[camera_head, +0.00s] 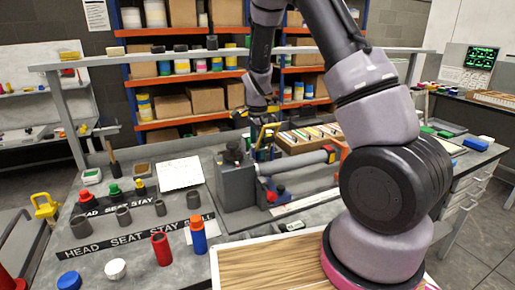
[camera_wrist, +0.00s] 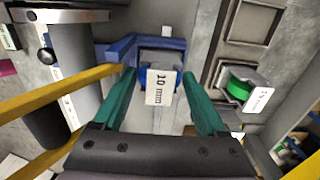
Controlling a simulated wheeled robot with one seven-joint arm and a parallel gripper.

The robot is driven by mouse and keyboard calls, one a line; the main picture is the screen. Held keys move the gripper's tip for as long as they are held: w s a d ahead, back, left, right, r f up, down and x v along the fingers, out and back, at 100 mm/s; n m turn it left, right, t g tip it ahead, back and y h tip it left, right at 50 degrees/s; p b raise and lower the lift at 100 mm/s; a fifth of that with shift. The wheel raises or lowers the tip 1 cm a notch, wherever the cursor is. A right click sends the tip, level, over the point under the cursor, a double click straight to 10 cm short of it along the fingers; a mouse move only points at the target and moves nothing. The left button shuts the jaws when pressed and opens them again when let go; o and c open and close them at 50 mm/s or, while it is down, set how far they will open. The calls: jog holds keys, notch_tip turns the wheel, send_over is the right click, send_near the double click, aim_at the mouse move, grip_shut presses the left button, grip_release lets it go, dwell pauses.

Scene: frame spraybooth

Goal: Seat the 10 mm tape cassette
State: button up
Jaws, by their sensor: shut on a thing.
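In the wrist view my gripper (camera_wrist: 159,75) has its two green fingers closed on the sides of a blue cassette (camera_wrist: 174,76) with a white "10 mm" label facing the camera. Blue parts and a grey frame show just beyond the cassette; I cannot tell whether the cassette touches them. To the right, a green cassette (camera_wrist: 238,88) with a white label sits in a grey square holder. Above it is an empty grey square frame (camera_wrist: 253,22). In the head view my gripper (camera_head: 262,130) is low over the bench behind a grey block, and the cassette cannot be made out.
A grey block with a horizontal cylinder (camera_head: 295,161) stands in front of my gripper. Yellow bars (camera_wrist: 60,90) cross the left of the wrist view. Sockets, red and blue pieces and a white sheet (camera_head: 181,173) cover the bench's left. A shelf rail runs behind.

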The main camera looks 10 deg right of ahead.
jog(key=shift+f, duration=0.15)
jog(key=o, duration=1.4)
jog(key=shift+c, duration=0.2)
jog(key=shift+r, duration=3)
